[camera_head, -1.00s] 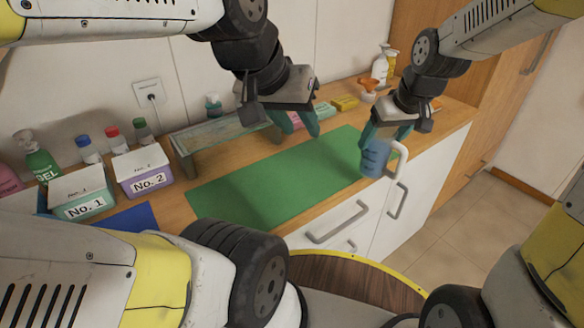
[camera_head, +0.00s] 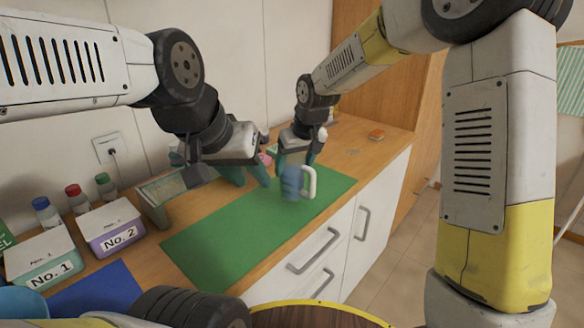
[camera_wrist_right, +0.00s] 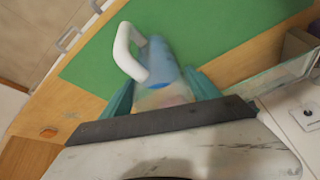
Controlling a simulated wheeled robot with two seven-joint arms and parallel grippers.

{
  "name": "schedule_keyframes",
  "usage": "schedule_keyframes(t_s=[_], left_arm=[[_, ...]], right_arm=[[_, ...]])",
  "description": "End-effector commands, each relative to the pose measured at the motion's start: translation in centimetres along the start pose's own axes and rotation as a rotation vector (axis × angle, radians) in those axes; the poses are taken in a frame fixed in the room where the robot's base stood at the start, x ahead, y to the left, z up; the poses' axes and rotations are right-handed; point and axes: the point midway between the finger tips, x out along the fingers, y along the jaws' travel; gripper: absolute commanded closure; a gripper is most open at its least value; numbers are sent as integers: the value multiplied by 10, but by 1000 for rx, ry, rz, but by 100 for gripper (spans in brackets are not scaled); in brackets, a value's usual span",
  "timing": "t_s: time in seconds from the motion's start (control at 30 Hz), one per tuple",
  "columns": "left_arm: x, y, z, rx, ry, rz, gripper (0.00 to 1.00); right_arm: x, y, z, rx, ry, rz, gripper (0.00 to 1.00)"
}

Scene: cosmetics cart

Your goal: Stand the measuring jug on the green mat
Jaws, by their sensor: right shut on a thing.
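The measuring jug (camera_head: 292,183) is translucent blue with a white handle. My right gripper (camera_head: 294,164) is shut on it, with the jug hanging below the fingers over the right part of the green mat (camera_head: 225,232). In the right wrist view the jug (camera_wrist_right: 160,62) lies between the two green fingers (camera_wrist_right: 165,92), with its handle to the left and the mat (camera_wrist_right: 215,35) behind it. I cannot tell whether its base touches the mat. My left gripper (camera_head: 250,176) is over the mat's back edge, left of the jug, its fingers apart and nothing seen between them.
A glass-topped stand (camera_head: 165,190) is behind the mat's left end. Boxes No. 1 (camera_head: 45,262) and No. 2 (camera_head: 112,228) with capped bottles stand left, beside a blue mat (camera_head: 98,290). An orange item (camera_head: 376,134) lies far right. The green mat's front left is bare.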

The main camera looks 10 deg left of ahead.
Motion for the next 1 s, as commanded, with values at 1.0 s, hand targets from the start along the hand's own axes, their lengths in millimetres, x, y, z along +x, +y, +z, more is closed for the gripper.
schedule_keyframes(t_s=[1.0], left_arm=[[0,0,0,0,0,0,64]], right_arm=[[50,-10,-16,1,1,0,100]])
